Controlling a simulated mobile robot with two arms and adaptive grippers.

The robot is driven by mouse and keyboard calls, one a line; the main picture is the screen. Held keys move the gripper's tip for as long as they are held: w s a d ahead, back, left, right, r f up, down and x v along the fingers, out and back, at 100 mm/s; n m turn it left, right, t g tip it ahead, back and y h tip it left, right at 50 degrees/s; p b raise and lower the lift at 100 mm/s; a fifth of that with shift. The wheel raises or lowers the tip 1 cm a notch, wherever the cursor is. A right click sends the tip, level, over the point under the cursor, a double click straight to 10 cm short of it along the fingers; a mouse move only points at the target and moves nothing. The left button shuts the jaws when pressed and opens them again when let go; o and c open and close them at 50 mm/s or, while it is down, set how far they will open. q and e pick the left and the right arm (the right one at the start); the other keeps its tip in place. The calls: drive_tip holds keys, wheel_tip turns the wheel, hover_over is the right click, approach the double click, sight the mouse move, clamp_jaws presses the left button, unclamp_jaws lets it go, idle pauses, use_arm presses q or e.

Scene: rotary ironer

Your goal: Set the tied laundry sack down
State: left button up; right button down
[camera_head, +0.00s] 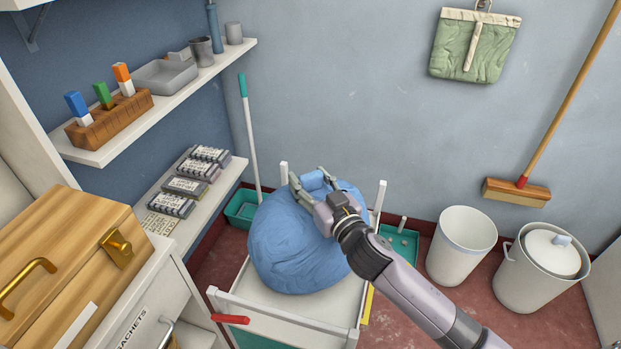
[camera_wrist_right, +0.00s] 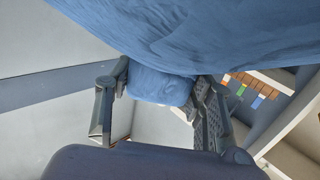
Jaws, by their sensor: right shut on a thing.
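The blue laundry sack (camera_head: 290,250) is a full, round cloth bundle over the white cart (camera_head: 265,317). I cannot tell whether its underside touches the cart's top. My right gripper (camera_head: 312,180) reaches in from the lower right and is shut on the sack's gathered neck at the top. In the right wrist view the neck (camera_wrist_right: 160,86) sits between the two fingers (camera_wrist_right: 160,105), with the sack's body (camera_wrist_right: 200,35) filling the top of the picture. My left gripper is not in view.
A shelf (camera_head: 205,212) with several grey packs stands left of the cart. A wooden box (camera_head: 65,255) is at the lower left. A white bin (camera_head: 460,245) and a lidded pot (camera_head: 540,270) stand right. A broom (camera_head: 515,192) leans on the wall. A green tray (camera_head: 400,243) lies behind the cart.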

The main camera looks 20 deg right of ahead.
drive_tip(key=shift+r, duration=0.15)
drive_tip(key=c, duration=0.7)
unclamp_jaws()
drive_tip(key=shift+f, duration=0.2)
drive_tip(key=shift+c, duration=0.2)
drive_tip(key=shift+r, duration=0.25)
drive_tip(key=s+d+b, duration=0.1)
drive_tip(key=s+d, duration=0.1)
drive_tip(key=s, duration=1)
drive_tip(key=shift+d+b, duration=0.15)
drive_tip(key=shift+b, duration=0.15)
drive_tip(key=shift+f, duration=0.2)
